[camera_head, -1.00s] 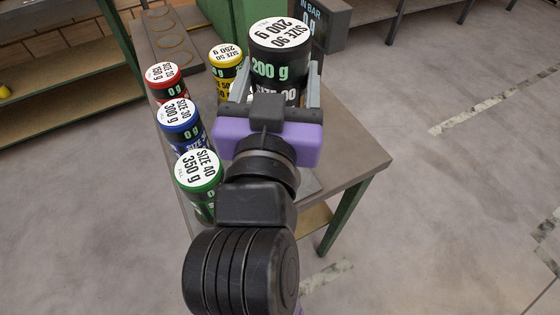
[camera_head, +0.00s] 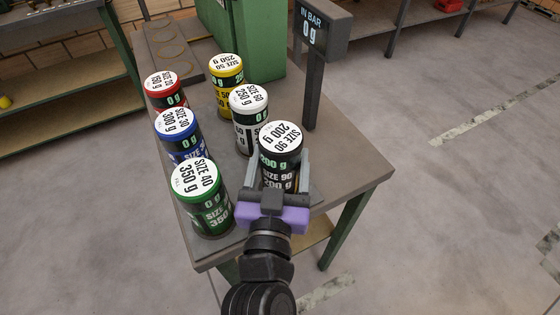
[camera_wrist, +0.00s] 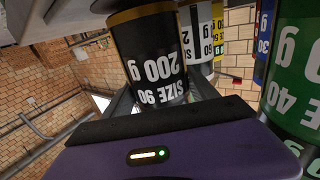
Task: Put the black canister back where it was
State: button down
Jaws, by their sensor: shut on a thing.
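The black canister (camera_head: 279,160), marked SIZE 90 and 200 g with a white lid, stands upright between the fingers of my gripper (camera_head: 278,182). My gripper is shut on it, with a finger on each side. It is at the front right of the grey table (camera_head: 345,165), right of the green canister and in front of the white one. In the wrist view the black canister (camera_wrist: 150,58) fills the upper middle, its label upside down. I cannot tell whether its base touches the table.
Green (camera_head: 201,200), blue (camera_head: 180,136) and red (camera_head: 164,92) canisters stand along the left edge. White (camera_head: 249,118) and yellow (camera_head: 226,85) ones stand behind the black one. A display post (camera_head: 312,95) reads 0 g. A tray with round recesses (camera_head: 170,45) lies at the back left.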

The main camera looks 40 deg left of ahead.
jog(key=shift+f, duration=0.25)
jog(key=shift+f, duration=0.1)
jog(key=shift+c, duration=1.2)
grip_release()
jog(key=shift+f, duration=0.1)
jog(key=shift+s+d, duration=0.2)
jog(key=shift+s, duration=0.1)
jog(key=b+v, duration=0.2)
jog(key=v, duration=0.9)
jog(key=shift+b, duration=0.3)
jog(key=shift+d, duration=0.15)
